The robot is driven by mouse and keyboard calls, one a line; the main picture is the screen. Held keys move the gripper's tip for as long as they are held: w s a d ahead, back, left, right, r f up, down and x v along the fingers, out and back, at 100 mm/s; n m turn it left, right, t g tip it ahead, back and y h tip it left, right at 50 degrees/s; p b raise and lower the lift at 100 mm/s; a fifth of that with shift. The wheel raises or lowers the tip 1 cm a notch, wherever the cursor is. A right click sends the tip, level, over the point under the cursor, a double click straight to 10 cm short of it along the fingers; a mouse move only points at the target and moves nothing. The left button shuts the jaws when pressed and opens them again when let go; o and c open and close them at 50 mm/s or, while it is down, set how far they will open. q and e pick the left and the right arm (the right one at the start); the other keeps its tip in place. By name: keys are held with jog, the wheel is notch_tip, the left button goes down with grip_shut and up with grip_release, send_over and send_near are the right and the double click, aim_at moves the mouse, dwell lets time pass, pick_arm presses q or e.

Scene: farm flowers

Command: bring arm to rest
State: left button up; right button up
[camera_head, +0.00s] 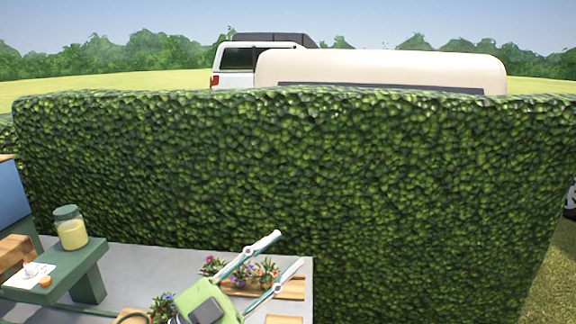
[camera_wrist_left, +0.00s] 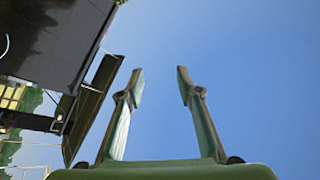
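My left gripper (camera_head: 282,257) shows at the bottom middle of the head view, with its green body and two pale fingers spread apart. It is open and empty, raised in front of the flower table. In the left wrist view its fingers (camera_wrist_left: 160,80) stand apart against blue sky, with nothing between them. My right gripper is in neither view.
Potted flowers in wooden trays (camera_head: 290,290) stand on the grey table (camera_head: 150,256) behind my left gripper. A green bench (camera_head: 60,272) at left bears a jar (camera_head: 70,228) of yellow liquid. A tall hedge (camera_head: 300,180) closes off the back. A dark panel (camera_wrist_left: 60,40) shows in the left wrist view.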

pick_arm(q)
jog(key=w+a+f+n+t+y, duration=0.2)
jog(key=a+f+n+t+y, duration=0.15)
jog(key=a+n+y, duration=0.3)
jog(key=w+a+f+n+t+y, duration=0.2)
jog(key=a+f+n+t+y, duration=0.15)
jog(key=a+n+y, duration=0.35)
jog(key=s+a+f+n+g+y, duration=0.2)
jog(key=s+a+f+g+y, duration=0.1)
jog(key=f, duration=0.5)
jog(key=s+a+f+n+g+y, duration=0.3)
jog(key=f+y, duration=0.1)
jog(key=f, duration=0.4)
jog(key=s+f+m+g+h, duration=0.1)
jog(key=s+f+g, duration=0.4)
jog(key=s+f, duration=0.5)
jog(key=s+f+m+g+h, duration=0.1)
jog(key=s+f+g, duration=0.45)
jog(key=s, duration=0.75)
notch_tip(320, 180, down, 25)
jog(key=s+d, duration=0.1)
jog(key=s, duration=0.1)
jog(key=s+a+f+g, duration=0.2)
jog(key=s+a+f, duration=0.1)
jog(key=s+f, duration=1.4)
jog(key=shift+f, duration=0.25)
jog(key=shift+a+y, duration=0.1)
jog(key=shift+y, duration=0.15)
